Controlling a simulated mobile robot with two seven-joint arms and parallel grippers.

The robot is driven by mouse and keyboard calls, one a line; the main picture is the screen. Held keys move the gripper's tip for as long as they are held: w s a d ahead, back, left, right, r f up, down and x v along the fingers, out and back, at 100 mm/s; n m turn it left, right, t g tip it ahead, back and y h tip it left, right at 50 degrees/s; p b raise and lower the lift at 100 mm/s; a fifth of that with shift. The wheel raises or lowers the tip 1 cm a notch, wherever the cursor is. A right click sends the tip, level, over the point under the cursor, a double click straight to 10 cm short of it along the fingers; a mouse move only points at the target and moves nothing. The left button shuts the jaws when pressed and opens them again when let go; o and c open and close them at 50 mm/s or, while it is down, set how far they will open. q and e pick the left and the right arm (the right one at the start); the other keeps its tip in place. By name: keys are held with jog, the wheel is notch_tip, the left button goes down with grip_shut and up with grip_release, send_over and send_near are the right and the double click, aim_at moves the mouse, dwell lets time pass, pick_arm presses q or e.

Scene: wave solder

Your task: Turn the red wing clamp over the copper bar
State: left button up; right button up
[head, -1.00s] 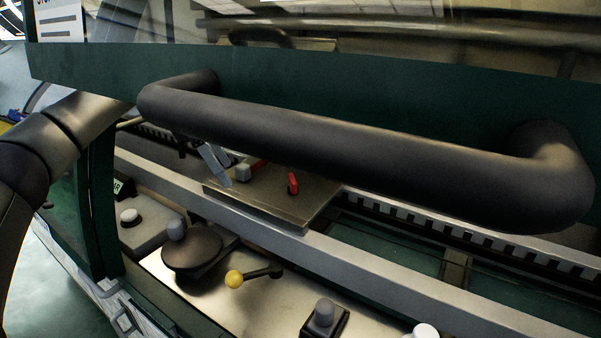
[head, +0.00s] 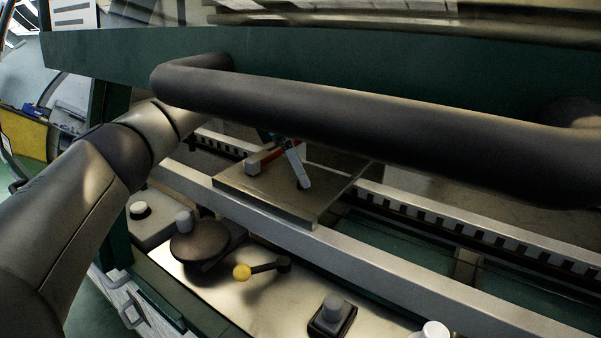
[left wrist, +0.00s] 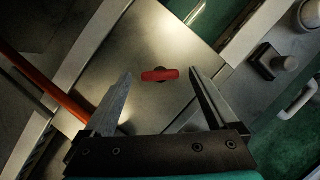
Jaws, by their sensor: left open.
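The red wing clamp (left wrist: 160,75) sits on the flat metal plate (left wrist: 165,35) in the left wrist view, a short red bar lying crosswise. My left gripper (left wrist: 160,78) is open, with one finger on each side of the clamp and apart from it. My right gripper is not in view.
A thick dark handle (head: 350,115) on a green frame crosses above the plate. A toothed rail (head: 450,230) runs behind the plate.

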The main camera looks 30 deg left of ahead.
pick_arm(q)
jog(key=shift+w+d+f, duration=0.15)
jog(key=shift+d+f, duration=0.1)
jog(key=shift+f, duration=0.35)
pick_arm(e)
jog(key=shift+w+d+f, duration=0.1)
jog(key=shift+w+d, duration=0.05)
